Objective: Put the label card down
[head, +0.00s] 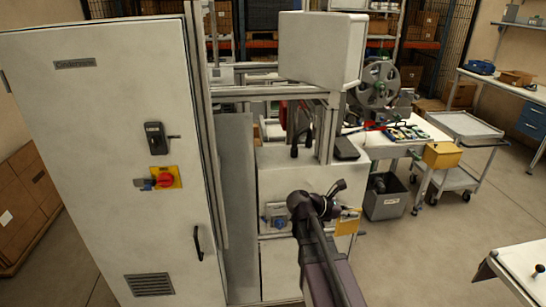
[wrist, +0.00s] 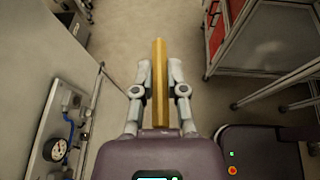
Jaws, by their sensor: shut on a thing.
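My gripper (wrist: 160,92) is shut on the label card (wrist: 160,60), a yellow-brown piece seen nearly edge-on between the two fingers in the wrist view. The card stands out past the fingertips, above open floor. In the head view the card (head: 348,222) shows as a small yellow patch beside my gripper (head: 338,208), in front of the white machine cabinet. My wrist partly hides the gripper there, and its fingers are hard to make out.
A tall grey cabinet (head: 110,130) stands close on the left. Behind to the right is a workbench (head: 385,150) with a reel (head: 378,85) and a yellow box (head: 442,155) at its edge. A grey bin (head: 385,197) and a trolley (head: 470,128) stand nearby.

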